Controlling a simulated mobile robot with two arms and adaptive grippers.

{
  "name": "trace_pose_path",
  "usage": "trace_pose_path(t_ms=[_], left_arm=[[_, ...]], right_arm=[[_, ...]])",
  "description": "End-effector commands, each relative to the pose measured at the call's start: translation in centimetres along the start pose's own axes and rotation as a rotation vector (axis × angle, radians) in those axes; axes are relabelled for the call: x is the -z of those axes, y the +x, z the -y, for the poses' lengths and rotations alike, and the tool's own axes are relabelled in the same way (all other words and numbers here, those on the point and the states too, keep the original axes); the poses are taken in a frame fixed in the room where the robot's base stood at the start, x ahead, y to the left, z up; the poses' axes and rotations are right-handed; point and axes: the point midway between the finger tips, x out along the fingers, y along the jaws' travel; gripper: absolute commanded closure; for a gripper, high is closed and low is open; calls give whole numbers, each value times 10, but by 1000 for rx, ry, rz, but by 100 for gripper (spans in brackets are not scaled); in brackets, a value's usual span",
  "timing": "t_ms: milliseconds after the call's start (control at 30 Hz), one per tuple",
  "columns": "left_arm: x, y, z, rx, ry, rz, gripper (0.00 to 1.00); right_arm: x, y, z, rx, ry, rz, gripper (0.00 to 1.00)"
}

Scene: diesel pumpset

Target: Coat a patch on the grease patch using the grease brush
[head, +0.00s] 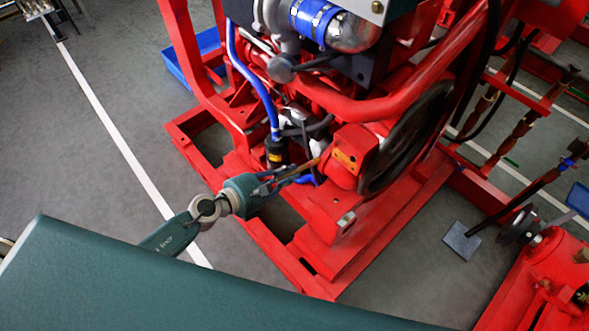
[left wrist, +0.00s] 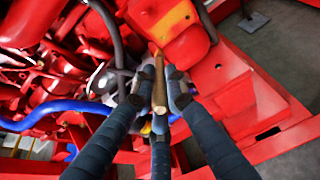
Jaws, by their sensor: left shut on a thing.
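My left gripper (head: 285,178) reaches in from the left and is shut on the grease brush (head: 306,166), a thin tan-brown stick pointing right. In the left wrist view the grease brush (left wrist: 160,82) lies between the fingers of my left gripper (left wrist: 160,92). The grease patch (head: 346,158) is a yellow-orange area on a red rounded housing of the pumpset; it also shows in the left wrist view (left wrist: 172,22). The brush's far end is close to the patch's lower left edge. I cannot tell whether they touch. My right gripper is out of view.
The red pumpset frame (head: 335,255) surrounds the work spot. A large dark wheel (head: 405,140) stands right of the housing. Grey floor (head: 95,170) is clear at left.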

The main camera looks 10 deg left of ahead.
Motion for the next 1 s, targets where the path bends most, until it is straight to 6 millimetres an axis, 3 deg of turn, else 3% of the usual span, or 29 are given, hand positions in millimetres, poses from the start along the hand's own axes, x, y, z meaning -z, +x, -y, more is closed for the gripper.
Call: trace_pose_path(t_ms=[433, 800, 1000], left_arm=[[2, -5, 0, -1, 1, 0, 100], [12, -31, 2, -1, 3, 0, 100], [11, -32, 2, -1, 2, 1, 100]], right_arm=[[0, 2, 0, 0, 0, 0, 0], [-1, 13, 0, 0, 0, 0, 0], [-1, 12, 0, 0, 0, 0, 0]])
